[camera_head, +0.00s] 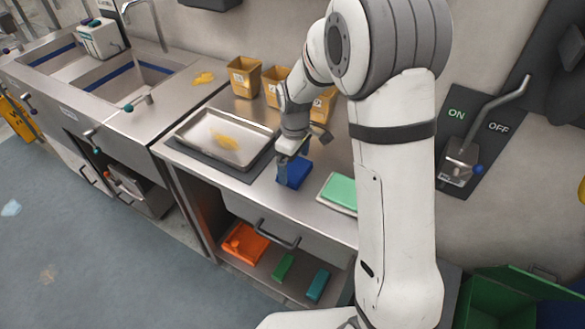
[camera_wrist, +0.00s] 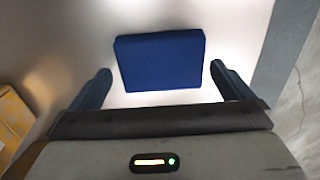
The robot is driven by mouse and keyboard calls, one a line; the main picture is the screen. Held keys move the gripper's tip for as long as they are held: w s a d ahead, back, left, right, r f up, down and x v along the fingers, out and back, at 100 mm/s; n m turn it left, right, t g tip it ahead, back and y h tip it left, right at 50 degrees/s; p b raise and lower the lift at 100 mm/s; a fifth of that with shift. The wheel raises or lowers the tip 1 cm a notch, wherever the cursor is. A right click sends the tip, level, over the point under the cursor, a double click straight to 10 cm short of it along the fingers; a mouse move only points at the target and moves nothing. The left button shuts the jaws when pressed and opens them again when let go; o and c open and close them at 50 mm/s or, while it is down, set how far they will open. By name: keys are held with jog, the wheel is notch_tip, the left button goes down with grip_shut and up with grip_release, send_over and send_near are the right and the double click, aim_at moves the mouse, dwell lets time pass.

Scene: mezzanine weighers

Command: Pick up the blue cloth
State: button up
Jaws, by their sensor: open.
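The blue cloth (camera_head: 296,173) is a folded, block-like rectangle on the steel counter in the head view. In the wrist view the blue cloth (camera_wrist: 161,60) lies ahead of my fingers, near the middle. My gripper (camera_head: 283,166) points down at the cloth from above, at its left side in the head view. In the wrist view my gripper (camera_wrist: 160,84) is open, one finger to each side of the cloth, with nothing held. Gaps show between the cloth and both fingers. The head view does not show clearly how high the fingertips are.
A metal tray (camera_head: 181,138) with a yellow smear stands left of the cloth. A green cloth on a pale tray (camera_head: 337,205) is to the right. Yellow bins (camera_head: 244,78) line the back. Below, a shelf holds an orange container (camera_head: 246,243) and small green and teal blocks.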

aim_at(295, 168)
jog(key=shift+f, duration=0.75)
jog(key=shift+c, duration=0.3)
jog(key=c, duration=0.6)
jog(key=shift+c, duration=0.2)
jog(key=shift+r, duration=0.1)
notch_tip(295, 168, up, 10)
jog(key=b, duration=0.1)
